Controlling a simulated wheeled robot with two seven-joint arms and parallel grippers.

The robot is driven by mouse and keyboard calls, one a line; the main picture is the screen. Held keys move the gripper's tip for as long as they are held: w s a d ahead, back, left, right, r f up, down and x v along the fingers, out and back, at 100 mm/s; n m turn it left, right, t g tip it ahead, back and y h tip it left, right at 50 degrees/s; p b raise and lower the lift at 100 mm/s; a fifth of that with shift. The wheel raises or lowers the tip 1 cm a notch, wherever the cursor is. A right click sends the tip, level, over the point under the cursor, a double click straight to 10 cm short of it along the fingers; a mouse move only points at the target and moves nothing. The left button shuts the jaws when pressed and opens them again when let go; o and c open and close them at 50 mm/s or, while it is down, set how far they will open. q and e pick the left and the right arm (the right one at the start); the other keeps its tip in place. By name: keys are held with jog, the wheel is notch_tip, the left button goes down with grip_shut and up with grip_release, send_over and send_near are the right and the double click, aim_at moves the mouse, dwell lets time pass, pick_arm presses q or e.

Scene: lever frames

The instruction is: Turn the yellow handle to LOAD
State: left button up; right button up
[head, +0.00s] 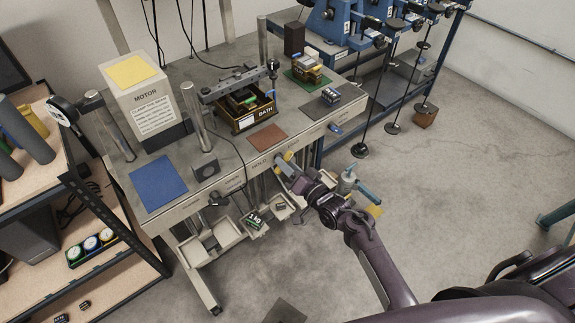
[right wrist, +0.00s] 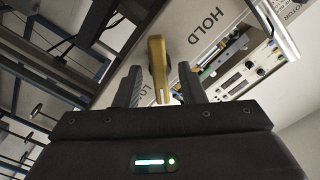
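The yellow handle (right wrist: 157,62) is on the front panel (right wrist: 205,18) of the bench. In the right wrist view it points down the picture, its end between my right gripper's two dark fingers (right wrist: 161,88). Gaps show on both sides, so the fingers are open and around it, not closed on it. The word HOLD shows to the right of the handle; a partly hidden label starting "LO" lies at the fingers. In the head view my right gripper (head: 290,170) is at the bench's front edge, largely covering the handle. My left gripper is not in view.
The bench top (head: 226,150) holds a MOTOR box (head: 148,100), a BATH tray (head: 262,116) and blue (head: 158,184) and brown (head: 268,137) mats. Small trays hang under the front edge. A blue rack (head: 345,25) with hanging rods stands behind right.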

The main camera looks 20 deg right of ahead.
jog(key=b+v, duration=0.1)
jog(key=v, duration=0.6)
jog(key=shift+s, duration=0.25)
jog(key=shift+d, duration=0.1)
jog(key=s+a+f+n+g+h, duration=0.1)
jog(key=s+f+g, duration=0.3)
jog(key=f, duration=0.6)
jog(key=s+f+n+g+h, duration=0.1)
jog(key=s+f+g, duration=0.1)
jog(key=s+f, duration=0.6)
jog(key=s+a+f+n+g+h, duration=0.15)
jog(key=s+f, duration=0.25)
jog(key=f, duration=0.8)
jog(key=s+d+f+n+g+h, duration=0.1)
jog(key=s+f+g, duration=0.3)
jog(key=s, duration=0.8)
jog(key=s+d+f+n+g+h, duration=0.1)
jog(key=s+d+f+n+g, duration=0.2)
jog(key=s+f, duration=0.6)
jog(key=s+d+g+b, duration=0.1)
jog(key=s, duration=0.3)
jog(key=shift+h, duration=0.35)
